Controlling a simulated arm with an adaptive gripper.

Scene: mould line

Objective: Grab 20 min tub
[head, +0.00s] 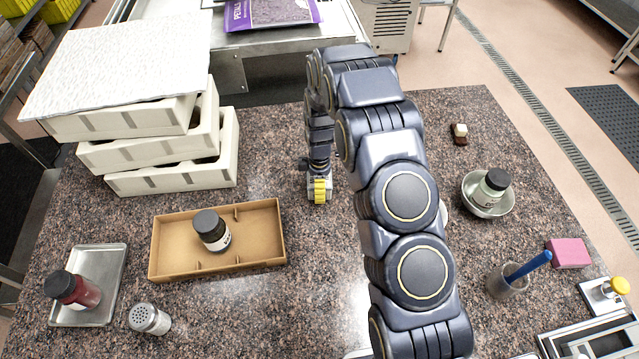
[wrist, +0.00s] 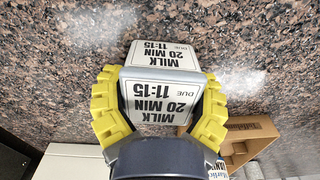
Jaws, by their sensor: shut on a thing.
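The 20 min tub (wrist: 160,96) is a pale, small tub. In the wrist view its black print reads "MILK 20 MIN DUE 11:15", and the same print shows on two faces. My gripper (wrist: 160,100) has its yellow fingers on both sides of the tub and is shut on it. In the head view my gripper (head: 319,190) is low over the middle of the counter, right of the cardboard tray. There the tub is mostly hidden by the fingers. I cannot tell whether it touches the counter.
A cardboard tray (head: 165,258) holds a dark-capped jar (head: 212,231). Stacked white boxes (head: 175,178) stand at left. A metal tray (head: 112,290) holds a red bottle (head: 72,289); a shaker (head: 149,319) stands nearby. A bowl (head: 487,208) with a jar is at right. Counter around my gripper is clear.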

